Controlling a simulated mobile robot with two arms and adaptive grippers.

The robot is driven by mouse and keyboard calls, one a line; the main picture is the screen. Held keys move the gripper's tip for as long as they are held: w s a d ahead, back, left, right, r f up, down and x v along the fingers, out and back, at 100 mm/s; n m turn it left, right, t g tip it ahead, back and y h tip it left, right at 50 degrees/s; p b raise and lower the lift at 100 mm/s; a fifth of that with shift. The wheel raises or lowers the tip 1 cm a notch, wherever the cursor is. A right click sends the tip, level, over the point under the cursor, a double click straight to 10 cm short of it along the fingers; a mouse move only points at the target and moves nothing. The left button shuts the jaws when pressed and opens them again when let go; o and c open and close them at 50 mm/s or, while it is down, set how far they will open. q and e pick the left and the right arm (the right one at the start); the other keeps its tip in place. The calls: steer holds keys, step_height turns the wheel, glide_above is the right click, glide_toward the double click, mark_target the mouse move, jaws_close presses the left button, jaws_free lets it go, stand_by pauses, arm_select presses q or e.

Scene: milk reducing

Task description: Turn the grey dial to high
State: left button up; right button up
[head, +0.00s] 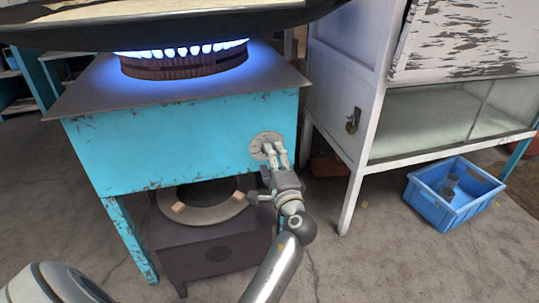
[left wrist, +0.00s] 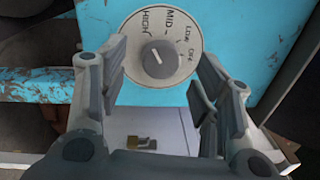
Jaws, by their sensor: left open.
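The grey dial (head: 259,141) is on the right part of the turquoise stove front (head: 180,142). In the left wrist view its dark grey knob (left wrist: 165,57) sits on a pale round plate (left wrist: 137,62) marked HIGH, MID, LOW and OFF. A short white mark on the knob slants toward the upper left, on the HIGH side. My left gripper (head: 276,147) is at the dial, its fingers covering part of it. In the left wrist view the open left gripper (left wrist: 160,62) has one finger on each side of the knob, with gaps showing. My right gripper is not in view.
A blue flame (head: 190,49) burns under a wide dark pan (head: 170,30). A dark stand with a ring (head: 205,213) is below the stove. A white cabinet with a padlock (head: 352,120) stands close on the right. A blue crate (head: 440,200) is on the floor.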

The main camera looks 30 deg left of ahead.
arm_select(q)
steer(key=shift+v, duration=2.35)
steer(key=shift+w, duration=0.1)
